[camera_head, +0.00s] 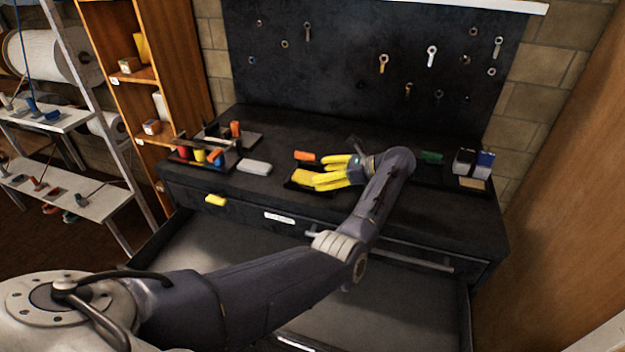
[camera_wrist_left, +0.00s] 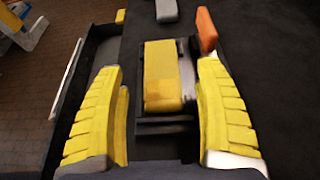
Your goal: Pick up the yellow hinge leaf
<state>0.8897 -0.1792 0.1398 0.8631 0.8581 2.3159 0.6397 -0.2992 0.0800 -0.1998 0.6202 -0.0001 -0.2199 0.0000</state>
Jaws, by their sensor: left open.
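The yellow hinge leaf (camera_wrist_left: 162,75) is a flat yellow block lying on a dark stepped holder (camera_wrist_left: 165,126) in the left wrist view. In the head view the leaf (camera_head: 302,177) shows on the black worktop, partly hidden by my fingers. My left gripper (camera_head: 321,173) has yellow ribbed fingers and is open. In the left wrist view its fingers stand on either side of the leaf, with a gap on both sides. I cannot tell whether the fingertips are level with the leaf. My right gripper is not in view.
An orange block (camera_head: 305,156) lies close beyond the gripper, and a grey block (camera_head: 254,166) lies left. A tray of coloured parts (camera_head: 212,155) is at the back left. Small boxes (camera_head: 473,163) stand at the right. A drawer (camera_head: 225,250) is open below the worktop.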

